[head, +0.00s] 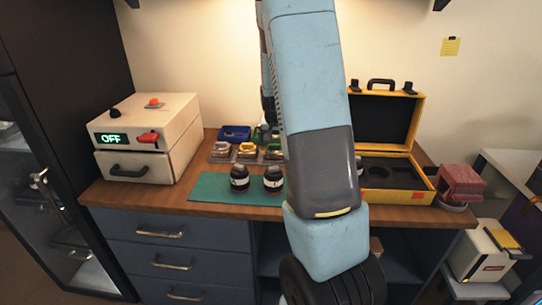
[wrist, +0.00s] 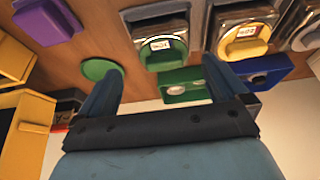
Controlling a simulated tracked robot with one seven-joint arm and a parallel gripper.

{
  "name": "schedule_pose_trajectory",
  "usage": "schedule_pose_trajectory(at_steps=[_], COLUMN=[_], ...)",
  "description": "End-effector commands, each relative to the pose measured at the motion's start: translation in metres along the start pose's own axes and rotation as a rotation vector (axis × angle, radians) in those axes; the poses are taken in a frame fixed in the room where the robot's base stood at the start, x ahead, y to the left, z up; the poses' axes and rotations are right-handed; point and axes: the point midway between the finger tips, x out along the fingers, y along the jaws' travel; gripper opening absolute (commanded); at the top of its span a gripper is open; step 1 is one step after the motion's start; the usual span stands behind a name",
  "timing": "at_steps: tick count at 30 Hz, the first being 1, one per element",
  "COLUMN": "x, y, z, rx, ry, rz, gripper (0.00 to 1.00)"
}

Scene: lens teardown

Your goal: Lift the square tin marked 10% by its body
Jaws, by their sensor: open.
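In the wrist view, my gripper (wrist: 163,66) is open and empty, its two dark blue fingers apart. A square, metal-sided tin with a green round top (wrist: 165,55) and a small white label stands just beyond the gap between the fingertips. A similar tin with a yellow round top (wrist: 250,47) stands to its right. Both labels are too small to read surely, so I cannot tell which is marked 10%. In the head view, square tins (head: 220,152) stand in a row behind the mat; my arm hides part of the row and my gripper.
A green bin (wrist: 185,86) and a blue bin (wrist: 265,70) are close to the fingers. A green disc (wrist: 102,68) is beside the left finger. Two dark bottles (head: 239,178) stand on the green mat (head: 210,188). A yellow case (head: 425,125) stands open at right.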

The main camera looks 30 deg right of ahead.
Motion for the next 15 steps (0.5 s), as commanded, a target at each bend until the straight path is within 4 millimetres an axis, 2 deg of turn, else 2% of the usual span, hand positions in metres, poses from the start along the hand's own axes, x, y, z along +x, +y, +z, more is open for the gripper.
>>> schedule_pose_trajectory(at_steps=[15], x=[0.05], y=[-0.006], z=[0.001], rx=[0.0], ry=[-0.001], rz=[0.0], gripper=[1.0])
